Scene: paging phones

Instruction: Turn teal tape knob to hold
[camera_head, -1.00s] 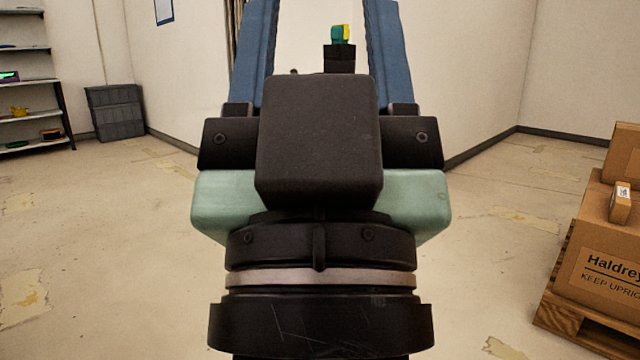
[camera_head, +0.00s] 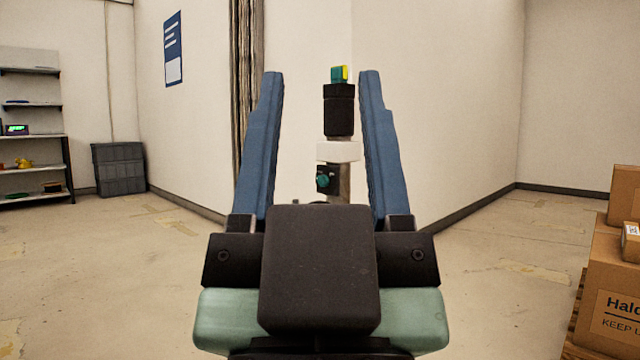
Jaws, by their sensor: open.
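A small teal knob (camera_head: 323,181) sits on a black box low on an upright post (camera_head: 338,147). The knob's setting is too small to read. My gripper (camera_head: 321,75) has two long blue fingers pointing away from me, spread wide and empty. In the picture the post and knob show between the fingers, but they stand farther off, and I see no contact. The post's lower part is hidden behind my gripper's dark body.
A teal and yellow block (camera_head: 339,74) tops the post above a black cylinder (camera_head: 339,108). Shelves (camera_head: 30,136) and a grey crate (camera_head: 120,168) stand at the left. Cardboard boxes (camera_head: 612,285) are at the right. Bare floor (camera_head: 490,230) lies between.

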